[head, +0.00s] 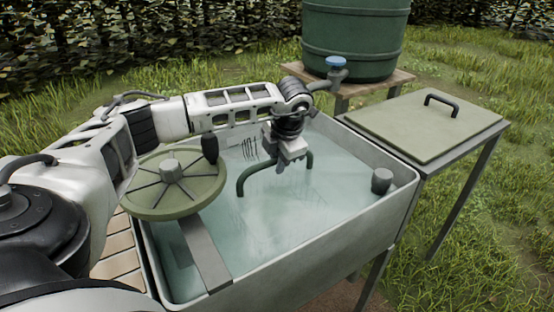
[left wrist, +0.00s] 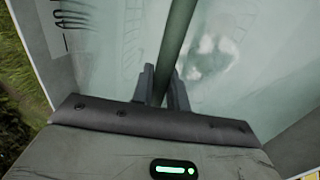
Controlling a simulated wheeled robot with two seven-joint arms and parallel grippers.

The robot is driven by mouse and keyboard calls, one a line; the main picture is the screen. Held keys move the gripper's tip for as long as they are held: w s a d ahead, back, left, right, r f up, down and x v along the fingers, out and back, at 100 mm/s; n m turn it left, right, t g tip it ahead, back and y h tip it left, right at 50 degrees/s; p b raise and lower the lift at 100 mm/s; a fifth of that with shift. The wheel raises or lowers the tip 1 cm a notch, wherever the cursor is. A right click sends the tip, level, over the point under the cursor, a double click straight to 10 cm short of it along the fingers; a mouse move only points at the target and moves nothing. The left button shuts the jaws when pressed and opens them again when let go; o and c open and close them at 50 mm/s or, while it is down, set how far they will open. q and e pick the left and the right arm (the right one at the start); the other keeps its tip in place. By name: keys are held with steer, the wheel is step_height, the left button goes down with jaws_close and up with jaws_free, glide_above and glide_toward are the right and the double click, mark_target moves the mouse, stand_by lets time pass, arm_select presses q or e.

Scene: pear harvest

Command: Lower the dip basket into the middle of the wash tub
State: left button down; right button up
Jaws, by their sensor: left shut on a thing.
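The wash tub (head: 315,256) is a pale grey basin filled with clear, bluish water. My left gripper (head: 289,162) is over the middle to far part of the tub, pointing down, shut on the dark green arched handle of the dip basket (head: 243,181). The handle's ends go down into the water. The basket's body cannot be made out below the surface. In the left wrist view, the green handle (left wrist: 180,40) runs between the two fingers of my left gripper (left wrist: 163,85), with water beyond it. My right gripper is not in view.
A round green spoked wheel (head: 150,190) on a grey bar (head: 205,256) lies over the tub's left side. A grey cylinder (head: 381,181) is at the right corner. A table with a handled green lid (head: 425,125) stands right; a green barrel (head: 355,40) stands behind.

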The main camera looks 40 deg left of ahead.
arm_select(q)
steer(key=shift+s+d+f, duration=0.15)
steer(key=shift+d+f, duration=0.1)
steer(key=shift+f, duration=0.05)
steer(key=c, duration=1.3)
jaws_free()
steer(key=shift+r, duration=0.15)
steer(key=p+v, duration=0.1)
steer(key=v, duration=1.4)
steer(key=shift+r, duration=0.35)
